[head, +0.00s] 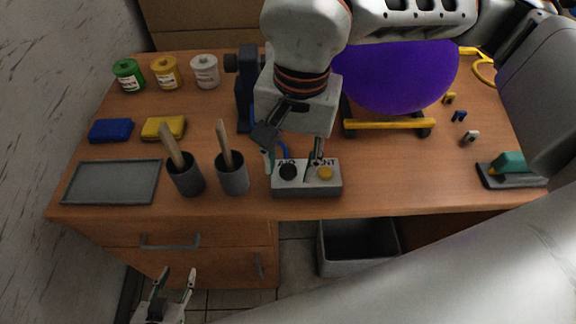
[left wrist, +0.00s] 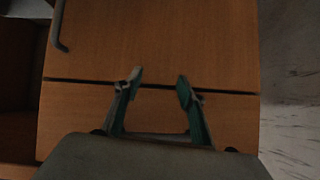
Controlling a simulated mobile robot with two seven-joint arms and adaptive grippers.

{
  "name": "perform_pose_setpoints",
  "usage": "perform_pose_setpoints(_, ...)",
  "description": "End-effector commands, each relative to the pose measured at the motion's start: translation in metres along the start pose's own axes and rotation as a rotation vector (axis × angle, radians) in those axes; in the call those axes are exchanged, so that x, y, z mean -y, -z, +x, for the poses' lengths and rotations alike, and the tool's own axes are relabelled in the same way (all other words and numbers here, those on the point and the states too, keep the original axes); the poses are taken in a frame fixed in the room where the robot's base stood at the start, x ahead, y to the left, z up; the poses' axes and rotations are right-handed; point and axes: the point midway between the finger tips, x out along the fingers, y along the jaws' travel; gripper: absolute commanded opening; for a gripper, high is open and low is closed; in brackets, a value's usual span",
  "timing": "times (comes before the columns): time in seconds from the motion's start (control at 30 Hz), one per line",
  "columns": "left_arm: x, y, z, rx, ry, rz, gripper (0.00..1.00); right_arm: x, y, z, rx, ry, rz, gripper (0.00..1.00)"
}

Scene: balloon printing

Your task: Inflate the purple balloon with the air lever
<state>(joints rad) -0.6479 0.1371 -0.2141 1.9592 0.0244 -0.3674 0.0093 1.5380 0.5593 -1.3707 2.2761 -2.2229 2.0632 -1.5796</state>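The purple balloon (head: 405,78) is large and round at the back right of the desk, behind a yellow bar (head: 388,124). My right arm hides its upper left part. The grey control box (head: 306,190) near the front edge has a black knob (head: 288,172) under AIR and a yellow knob (head: 325,173) under a partly covered label ending in NT. My right gripper (head: 291,166) points down over the box, its fingers spread with the black knob between them in the picture; contact cannot be told. My left gripper (head: 174,280) is open and empty before the drawers; its spread fingers show in the left wrist view (left wrist: 158,82).
Green, yellow and white jars (head: 205,71), blue and yellow pads (head: 163,128), a grey tray (head: 112,182) and two cups with sticks (head: 232,178) stand at left. A green-handled stamp (head: 508,163) and small clips lie right. A grey bin (head: 357,262) stands below.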

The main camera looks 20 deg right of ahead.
Motion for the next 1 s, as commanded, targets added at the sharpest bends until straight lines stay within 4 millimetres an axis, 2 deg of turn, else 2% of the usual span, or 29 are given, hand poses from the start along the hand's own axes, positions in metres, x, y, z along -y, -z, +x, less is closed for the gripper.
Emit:
perform_pose_setpoints(0.2,0.001,0.004,-0.001,-0.005,0.001,0.001,0.4,0.0,0.0,0.019,0.001,0.0,0.0,0.37)
perform_pose_setpoints(0.5,0.002,0.004,-0.001,-0.005,0.002,0.002,0.4,0.0,0.0,0.021,-0.001,0.001,0.001,0.37)
perform_pose_setpoints(0.53,0.002,0.004,-0.001,-0.004,0.002,0.003,0.4,0.0,0.0,0.021,-0.001,0.001,0.001,0.32)
perform_pose_setpoints(0.6,0.002,0.003,-0.001,-0.004,0.002,0.003,0.4,0.0,0.0,0.021,-0.001,0.001,0.001,0.14)
perform_pose_setpoints(0.67,0.002,0.003,-0.001,-0.004,0.002,0.003,0.4,0.0,0.0,0.021,-0.001,0.001,0.001,0.0)
perform_pose_setpoints(1.0,0.002,0.0,-0.001,0.001,0.002,0.003,0.4,0.001,0.003,0.019,0.025,-0.006,0.007,0.0)
